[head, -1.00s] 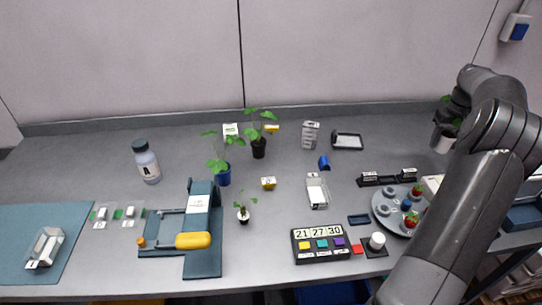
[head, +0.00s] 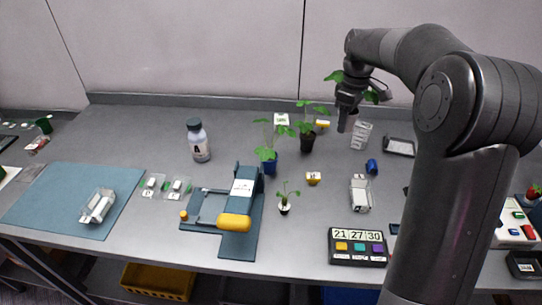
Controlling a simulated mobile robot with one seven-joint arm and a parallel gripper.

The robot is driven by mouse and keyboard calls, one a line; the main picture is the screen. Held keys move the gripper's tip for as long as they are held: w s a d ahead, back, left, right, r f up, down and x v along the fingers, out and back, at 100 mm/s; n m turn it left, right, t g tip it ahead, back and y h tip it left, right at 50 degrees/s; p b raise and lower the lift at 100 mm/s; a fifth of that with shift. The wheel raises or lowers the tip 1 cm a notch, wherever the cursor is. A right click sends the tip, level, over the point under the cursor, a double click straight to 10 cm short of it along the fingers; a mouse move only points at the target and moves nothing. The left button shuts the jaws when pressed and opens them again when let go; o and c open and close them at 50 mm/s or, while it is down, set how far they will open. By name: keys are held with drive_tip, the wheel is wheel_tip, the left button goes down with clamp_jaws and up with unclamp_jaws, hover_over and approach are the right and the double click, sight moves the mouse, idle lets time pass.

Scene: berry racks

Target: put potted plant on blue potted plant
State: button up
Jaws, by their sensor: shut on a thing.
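The blue potted plant (head: 269,166) stands upright on the grey table in the middle of the head view, beside the dark teal cutting device. My gripper (head: 345,122) is up in the air to its right, toward the back of the table. It is shut on a potted plant (head: 372,96), whose green leaves show on both sides of the gripper. The held plant's pot is mostly hidden by my gripper. The held plant is apart from the blue potted plant.
A black potted plant (head: 307,143) stands right behind the blue one. A small white-potted seedling (head: 284,208) is in front. A number panel (head: 357,246) lies front right.

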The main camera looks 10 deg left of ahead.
drive_tip(key=s+a+n, duration=0.3)
drive_tip(key=s+a, duration=0.1)
drive_tip(key=a, duration=0.7)
hover_over(269, 156)
drive_tip(key=f, duration=0.6)
drive_tip(key=shift+d, duration=0.2)
drive_tip(key=shift+w+a+f, duration=0.1)
drive_tip(key=shift+a+f, duration=0.15)
drive_tip(key=shift+f, duration=1.85)
drive_tip(key=o, duration=1)
drive_tip(key=shift+f, duration=0.1)
wheel_tip(269, 156, up, 12)
drive_tip(key=shift+r, duration=0.2)
